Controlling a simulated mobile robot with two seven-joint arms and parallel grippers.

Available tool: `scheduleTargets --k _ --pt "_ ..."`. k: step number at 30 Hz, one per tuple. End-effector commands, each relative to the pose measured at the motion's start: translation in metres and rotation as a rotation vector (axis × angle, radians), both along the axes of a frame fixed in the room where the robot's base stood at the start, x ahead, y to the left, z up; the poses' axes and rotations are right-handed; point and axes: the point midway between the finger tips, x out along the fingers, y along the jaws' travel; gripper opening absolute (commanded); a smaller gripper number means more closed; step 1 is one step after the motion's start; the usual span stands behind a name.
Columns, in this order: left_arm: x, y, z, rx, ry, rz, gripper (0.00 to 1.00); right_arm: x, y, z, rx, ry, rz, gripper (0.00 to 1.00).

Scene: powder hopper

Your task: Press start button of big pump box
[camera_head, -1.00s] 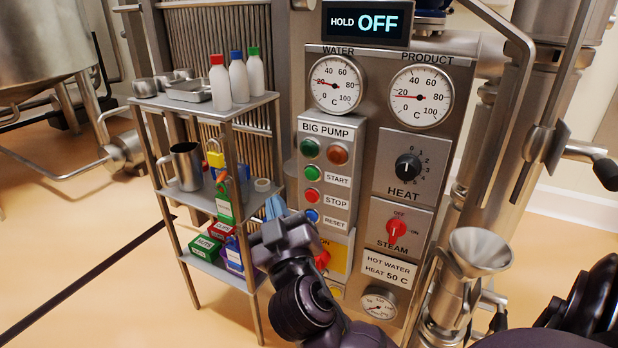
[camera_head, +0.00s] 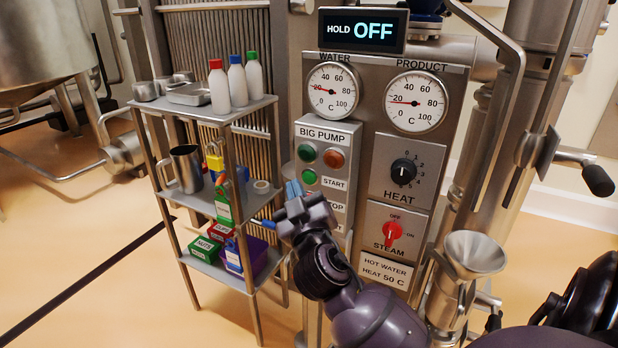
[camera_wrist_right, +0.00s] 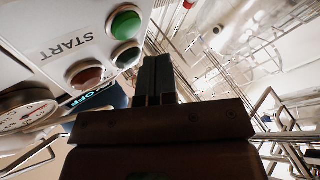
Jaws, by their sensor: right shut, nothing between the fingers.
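The big pump box (camera_head: 326,130) is a grey panel in the middle of the head view. Its green start button (camera_head: 309,177) sits left of the START label, below a green lamp (camera_head: 306,152) and an orange lamp (camera_head: 334,158). My right gripper (camera_head: 292,188) is shut and empty, with its fingertips just below and left of the start button. I cannot tell whether they touch the box. The gripper and arm hide the stop and reset buttons. In the right wrist view, the start button (camera_wrist_right: 125,22) shows above and left of the shut fingers (camera_wrist_right: 157,76). My left gripper is out of view.
A shelf rack (camera_head: 215,206) with bottles, a jug and small boxes stands close left of my right gripper. The heat knob (camera_head: 403,171) and red steam knob (camera_head: 392,231) are to the right. A metal funnel (camera_head: 474,252) stands at lower right. The display (camera_head: 363,31) reads HOLD OFF.

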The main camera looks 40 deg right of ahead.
Motion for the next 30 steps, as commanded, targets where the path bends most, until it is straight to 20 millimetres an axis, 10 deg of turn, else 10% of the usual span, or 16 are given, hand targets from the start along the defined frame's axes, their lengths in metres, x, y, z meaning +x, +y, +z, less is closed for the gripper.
scheduleTargets --k 30 --pt "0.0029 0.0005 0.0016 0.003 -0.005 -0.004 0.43 0.0049 -0.0126 0.0003 0.0 -0.001 0.001 0.0"
